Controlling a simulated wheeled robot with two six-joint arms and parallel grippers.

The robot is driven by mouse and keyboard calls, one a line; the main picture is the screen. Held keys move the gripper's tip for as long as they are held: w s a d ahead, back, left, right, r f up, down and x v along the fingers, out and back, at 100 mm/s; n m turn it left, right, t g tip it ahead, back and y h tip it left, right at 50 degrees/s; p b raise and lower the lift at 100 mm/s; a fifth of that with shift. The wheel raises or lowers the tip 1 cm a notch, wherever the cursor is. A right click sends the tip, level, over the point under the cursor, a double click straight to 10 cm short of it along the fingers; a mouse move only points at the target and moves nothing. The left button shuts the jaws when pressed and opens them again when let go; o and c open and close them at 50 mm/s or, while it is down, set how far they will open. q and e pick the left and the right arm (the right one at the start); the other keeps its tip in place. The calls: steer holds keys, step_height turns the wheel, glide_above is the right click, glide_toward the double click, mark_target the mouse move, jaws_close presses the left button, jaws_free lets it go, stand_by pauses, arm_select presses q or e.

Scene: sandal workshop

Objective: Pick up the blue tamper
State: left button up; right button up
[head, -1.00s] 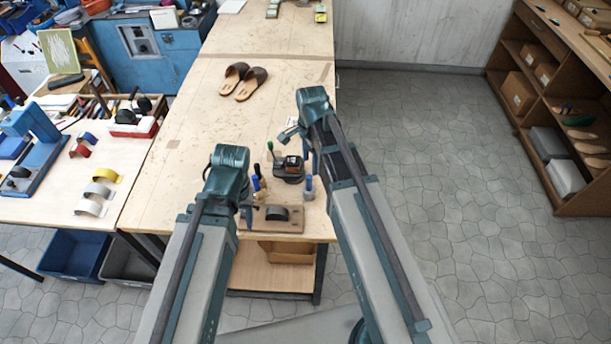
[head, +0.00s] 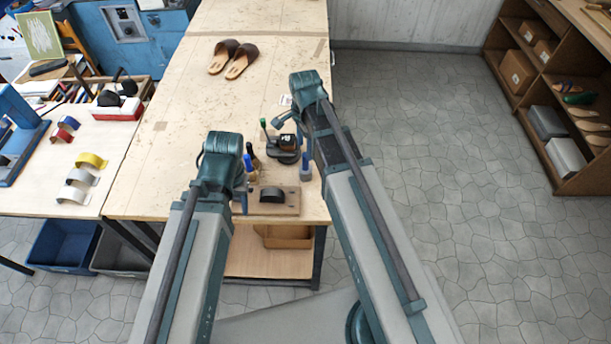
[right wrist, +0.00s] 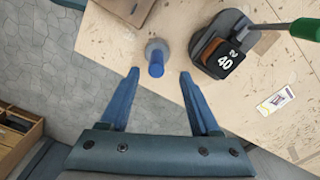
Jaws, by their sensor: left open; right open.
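The blue tamper, a blue handle on a round grey base, stands upright near the table's front right corner in the head view (head: 305,171). In the right wrist view the tamper (right wrist: 156,66) is just beyond and between my right fingertips, with the gap between them empty. My right gripper (head: 293,138) is open; its fingers also show in the right wrist view (right wrist: 160,76), apart from the tamper. My left gripper (head: 243,190) is open at the table's front, left of the brown board, partly hidden by its own wrist.
Sandals (head: 236,58) lie farther back. The table's middle is clear.

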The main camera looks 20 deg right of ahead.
mark_target(306, 162)
arm_select(q)
steer(key=shift+f+b, duration=0.6)
steer(key=shift+f, duration=0.5)
arm_select(e)
steer(key=shift+f, duration=1.1)
arm_select(q)
steer(key=shift+f, duration=0.1)
arm_select(e)
steer(key=f+b, duration=0.5)
steer(key=shift+s+f, duration=0.15)
steer(key=shift+s, duration=0.1)
arm_select(q)
step_height(306, 162, down, 5)
steer(key=shift+f, duration=0.1)
arm_select(e)
jaws_close()
